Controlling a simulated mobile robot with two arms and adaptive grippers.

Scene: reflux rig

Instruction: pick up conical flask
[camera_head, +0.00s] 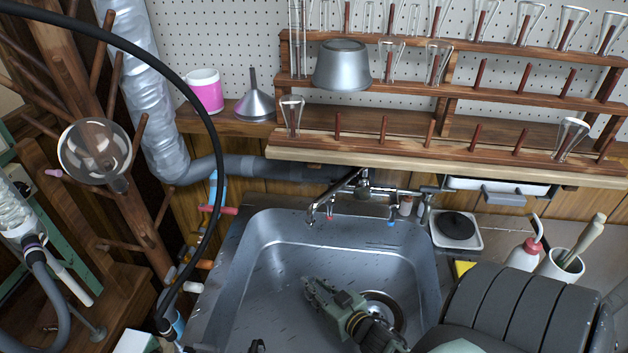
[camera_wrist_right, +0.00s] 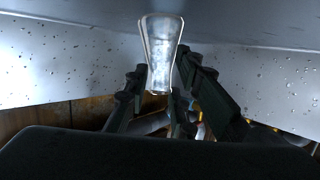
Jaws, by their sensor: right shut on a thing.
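In the right wrist view a clear glass conical flask (camera_wrist_right: 161,50) stands between the two dark fingers of my right gripper (camera_wrist_right: 166,88). In that picture its wide end is at the top and its narrow end is low, between the fingers. In the head view my right gripper (camera_head: 322,296) is over the sink basin, left of the drain. The gripper is shut on the flask. I cannot make out the held flask in the head view. My left gripper is not clearly seen; a small dark tip at the bottom edge is unclear.
The steel sink (camera_head: 262,265) surrounds the gripper, with a faucet (camera_head: 345,190) behind it. A wooden peg rack (camera_head: 400,148) with several glass pieces stands at the back. A black hose (camera_head: 205,110) arcs at the left.

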